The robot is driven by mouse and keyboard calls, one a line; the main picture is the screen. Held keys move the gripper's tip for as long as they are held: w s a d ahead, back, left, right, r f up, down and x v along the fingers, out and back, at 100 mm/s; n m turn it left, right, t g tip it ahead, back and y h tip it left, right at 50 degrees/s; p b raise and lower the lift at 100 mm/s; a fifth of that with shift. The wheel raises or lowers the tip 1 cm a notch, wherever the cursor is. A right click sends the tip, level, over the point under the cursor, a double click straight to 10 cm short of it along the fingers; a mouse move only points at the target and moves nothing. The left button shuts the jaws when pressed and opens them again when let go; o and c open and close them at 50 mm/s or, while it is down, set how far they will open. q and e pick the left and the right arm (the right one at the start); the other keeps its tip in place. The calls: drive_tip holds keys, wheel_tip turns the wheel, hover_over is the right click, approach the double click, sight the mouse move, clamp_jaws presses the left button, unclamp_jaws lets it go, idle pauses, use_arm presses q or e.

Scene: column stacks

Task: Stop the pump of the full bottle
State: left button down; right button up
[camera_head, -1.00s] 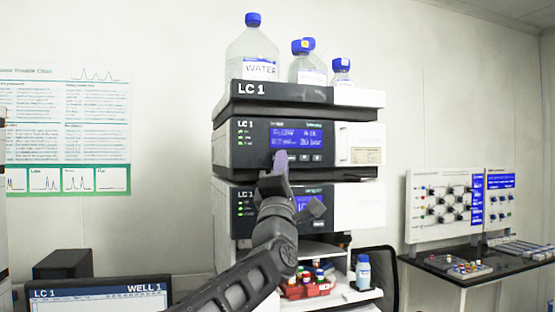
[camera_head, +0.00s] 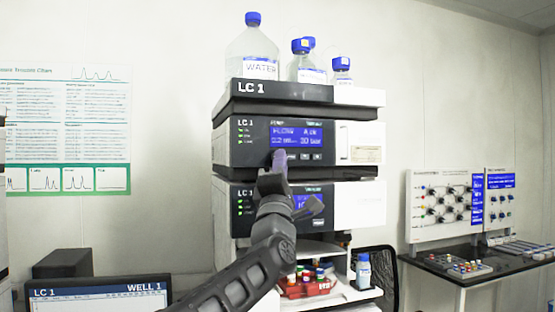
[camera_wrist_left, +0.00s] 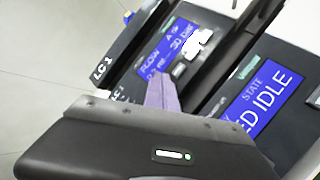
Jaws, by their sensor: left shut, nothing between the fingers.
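The LC 1 stack has a pump module (camera_head: 247,143) with a lit blue display (camera_head: 297,136) showing flow and bar readings. The display also shows in the left wrist view (camera_wrist_left: 167,50). Small buttons (camera_head: 310,157) sit below it. My left gripper (camera_head: 279,156) is shut and empty, its purple-grey fingertips in front of the panel just below the display's left part, hiding what lies behind. I cannot tell if they touch. On top stand a large clear bottle labelled WATER (camera_head: 253,45) and smaller blue-capped bottles (camera_head: 305,62). Their fill levels are hard to tell. My right gripper is out of view.
A lower module (camera_head: 355,205) has its own blue display, reading IDLE in the left wrist view (camera_wrist_left: 262,100). A red vial rack (camera_head: 307,289) and small bottle (camera_head: 363,272) stand below. A monitor (camera_head: 100,298) is lower left; a side table (camera_head: 470,268) is right.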

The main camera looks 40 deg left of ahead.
use_arm(q)
drive_tip(key=shift+w+a, duration=0.25)
drive_tip(key=shift+a, duration=0.1)
idle(0.8)
drive_tip(key=shift+d, duration=0.1)
drive_tip(key=shift+s+d+b, duration=0.45)
drive_tip(key=shift+d+b, duration=0.1)
drive_tip(key=shift+b, duration=0.15)
drive_tip(key=shift+s+d, duration=0.1)
drive_tip(key=s+d, duration=0.1)
drive_tip(key=d+b, duration=0.1)
drive_tip(key=s+d+b, duration=0.1)
drive_tip(key=d, duration=0.1)
drive_tip(key=shift+s, duration=0.35)
idle(0.9)
